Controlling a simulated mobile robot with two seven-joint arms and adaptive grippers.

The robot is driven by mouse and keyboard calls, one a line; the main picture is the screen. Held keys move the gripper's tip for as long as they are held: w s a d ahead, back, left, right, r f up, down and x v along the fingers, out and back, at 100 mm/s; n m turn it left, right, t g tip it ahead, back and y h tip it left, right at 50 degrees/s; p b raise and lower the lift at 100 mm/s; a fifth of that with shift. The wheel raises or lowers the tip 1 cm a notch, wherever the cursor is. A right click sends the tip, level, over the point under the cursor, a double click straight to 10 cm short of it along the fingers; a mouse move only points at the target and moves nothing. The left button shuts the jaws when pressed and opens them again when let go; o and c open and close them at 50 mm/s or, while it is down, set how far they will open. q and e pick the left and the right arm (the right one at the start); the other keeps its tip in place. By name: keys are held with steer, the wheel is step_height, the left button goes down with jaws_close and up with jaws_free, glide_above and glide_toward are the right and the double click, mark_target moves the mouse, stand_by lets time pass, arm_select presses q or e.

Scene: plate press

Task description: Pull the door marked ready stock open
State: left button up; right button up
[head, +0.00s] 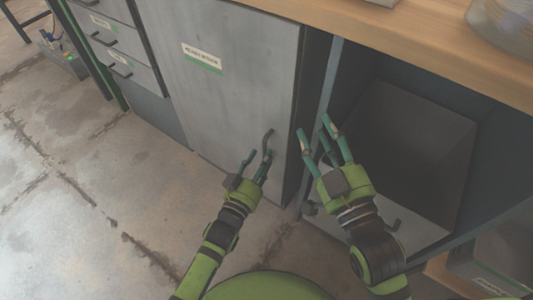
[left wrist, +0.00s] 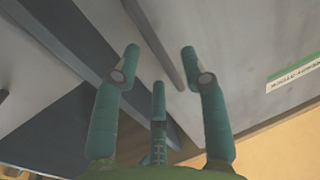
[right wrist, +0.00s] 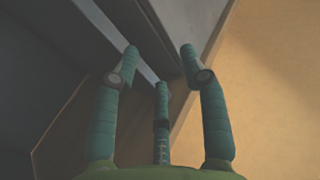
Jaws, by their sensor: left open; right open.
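The grey cabinet door (head: 235,90) bears a white and green label (head: 202,58), too blurred to read. The label also shows in the left wrist view (left wrist: 296,80). A dark bar handle (head: 268,140) is low on the door near its right edge. My left gripper (head: 254,160) is open at the handle. In the left wrist view the handle (left wrist: 152,38) runs between the spread fingertips, not clamped. My right gripper (head: 317,130) is open and empty by the light post right of the door. A dark gap shows between door edge and post; the door looks slightly ajar.
A wooden worktop (head: 430,50) runs above the cabinet. Drawers (head: 112,42) with handles are left of the door. The concrete floor (head: 90,170) in front and left is clear.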

arm_select(q)
steer(key=b+x, duration=0.1)
steer(key=x, duration=0.2)
steer(key=shift+w, duration=0.15)
arm_select(e)
step_height(320, 180, up, 6)
steer(key=s+a+n+t+y, duration=0.1)
steer(key=s+t+y, duration=0.1)
steer(key=t, duration=0.1)
steer(key=shift+s+a+y, duration=0.15)
steer(key=shift+a+y, duration=0.05)
steer(key=shift+y, duration=0.2)
arm_select(q)
jaws_close()
